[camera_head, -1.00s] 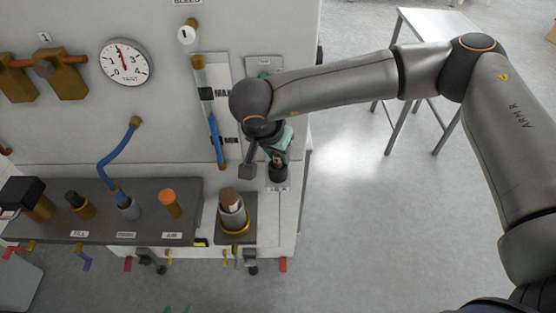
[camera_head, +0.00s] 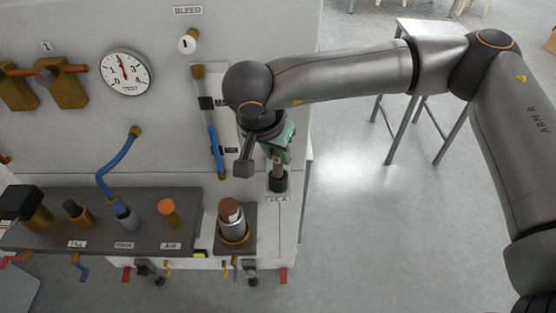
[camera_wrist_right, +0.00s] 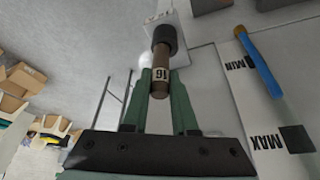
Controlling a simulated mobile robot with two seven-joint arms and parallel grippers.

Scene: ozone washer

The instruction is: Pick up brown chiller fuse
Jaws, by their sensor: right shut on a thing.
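The brown chiller fuse (camera_wrist_right: 160,75) is a brown cylinder marked 16 in the right wrist view. Its far end meets a dark round socket (camera_wrist_right: 165,38); I cannot tell whether it is still seated. In the head view the fuse (camera_head: 277,158) shows just above the black socket (camera_head: 278,182) at the panel's right edge. My right gripper (camera_head: 282,150) is shut on the fuse, its green fingers (camera_wrist_right: 161,85) on either side of it. My left gripper is not in view.
The white panel carries a gauge (camera_head: 126,72), a blue hose (camera_head: 116,165) and a level tube (camera_head: 213,135) close left of my right gripper. A brown-topped metal cylinder (camera_head: 231,215) stands on the dark shelf nearby. Open floor and a metal table (camera_head: 430,28) are to the right.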

